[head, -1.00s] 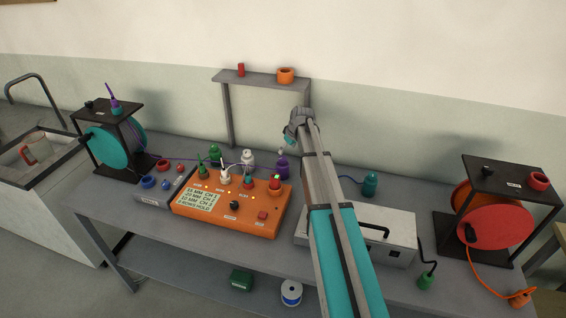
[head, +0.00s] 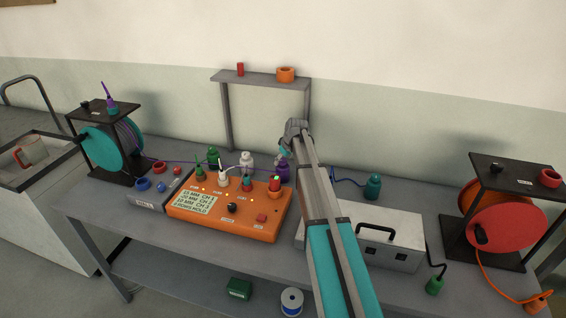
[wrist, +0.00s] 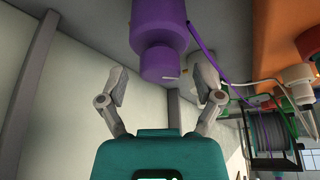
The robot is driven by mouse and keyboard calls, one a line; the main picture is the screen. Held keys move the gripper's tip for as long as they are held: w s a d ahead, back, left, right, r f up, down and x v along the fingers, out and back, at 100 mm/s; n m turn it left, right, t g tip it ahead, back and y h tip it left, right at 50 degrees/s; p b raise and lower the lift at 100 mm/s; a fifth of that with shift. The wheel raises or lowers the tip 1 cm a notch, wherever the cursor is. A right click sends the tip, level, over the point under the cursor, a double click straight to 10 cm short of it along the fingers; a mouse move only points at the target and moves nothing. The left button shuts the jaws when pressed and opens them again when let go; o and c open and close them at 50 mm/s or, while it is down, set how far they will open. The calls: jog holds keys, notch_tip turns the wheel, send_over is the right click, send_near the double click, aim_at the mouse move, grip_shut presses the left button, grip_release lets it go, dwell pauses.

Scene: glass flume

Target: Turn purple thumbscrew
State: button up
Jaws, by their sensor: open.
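The purple piece (head: 283,172) stands at the back of the bench, behind the orange box, partly hidden by my arm. In the wrist view it hangs from the top of the picture: a wide purple body (wrist: 158,15) with a narrower round knob (wrist: 162,62) at its end, bearing a small pale mark. My gripper (head: 285,154) is just above it in the head view. In the wrist view my gripper (wrist: 160,80) is open, with one finger on each side of the knob's end. A gap shows on the left; contact on the right is unclear.
A white bottle-like piece (head: 247,160) and a green one (head: 213,157) stand left of the purple piece. The orange box (head: 222,222) with plugs is in front. A shelf frame (head: 262,78) rises behind. A grey case (head: 385,235) and a teal piece (head: 372,186) are to the right.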

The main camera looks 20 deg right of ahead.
jog(key=c, duration=1.2)
jog(key=shift+o, duration=0.2)
jog(key=shift+m, duration=0.4)
jog(key=m+h, duration=0.1)
jog(key=m, duration=0.2)
jog(key=shift+a+t, duration=0.1)
jog(key=shift+t, duration=0.2)
jog(key=shift+m+h, duration=1)
jog(key=shift+m, duration=1.1)
